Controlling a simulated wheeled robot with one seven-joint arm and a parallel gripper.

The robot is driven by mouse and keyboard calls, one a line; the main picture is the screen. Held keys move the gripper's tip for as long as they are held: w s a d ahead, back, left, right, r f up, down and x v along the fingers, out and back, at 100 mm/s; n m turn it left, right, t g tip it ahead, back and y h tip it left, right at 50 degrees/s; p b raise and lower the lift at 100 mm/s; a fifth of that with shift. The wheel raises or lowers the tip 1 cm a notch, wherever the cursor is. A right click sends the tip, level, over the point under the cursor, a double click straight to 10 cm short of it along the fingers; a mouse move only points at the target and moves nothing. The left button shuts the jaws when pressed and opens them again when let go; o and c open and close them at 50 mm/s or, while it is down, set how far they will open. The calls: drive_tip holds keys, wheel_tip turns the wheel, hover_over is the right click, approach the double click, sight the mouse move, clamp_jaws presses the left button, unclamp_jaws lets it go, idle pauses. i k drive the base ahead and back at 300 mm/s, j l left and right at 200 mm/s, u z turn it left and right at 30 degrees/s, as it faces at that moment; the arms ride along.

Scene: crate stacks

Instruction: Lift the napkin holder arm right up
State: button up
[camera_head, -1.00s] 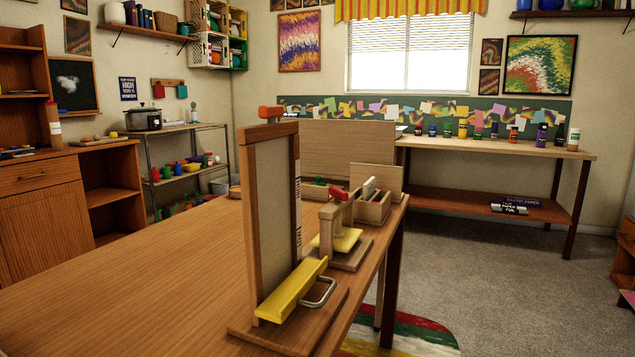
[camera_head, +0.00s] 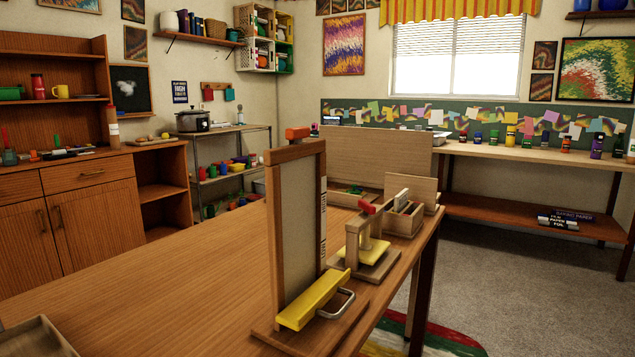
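No gripper of mine shows in this view. At the front of the wooden table stands a tall framed panel (camera_head: 300,235) on a wooden base, with a red-orange block on top. A yellow bar (camera_head: 312,300) with a metal handle (camera_head: 338,304) sits low across its front. Just behind it is a smaller wooden stand (camera_head: 352,245) with a red knob (camera_head: 367,207) and a yellow pad (camera_head: 372,251) low over its base. I cannot tell for sure which of these is the napkin holder; the tall panel partly hides the smaller stand.
The brown table (camera_head: 170,290) is mostly bare to the left; a tray corner (camera_head: 35,338) shows at bottom left. A divided wooden box (camera_head: 403,221) and an upright board (camera_head: 378,158) stand behind. Grey carpet (camera_head: 510,275) lies open at right.

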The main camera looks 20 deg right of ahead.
sight(352, 192)
drive_tip(key=i+l+u, duration=0.15)
drive_tip(key=l+u, duration=0.25)
drive_tip(key=l, duration=0.35)
drive_tip(key=i+l+u, duration=0.1)
drive_tip(key=l+u, duration=0.35)
drive_tip(key=l, duration=0.3)
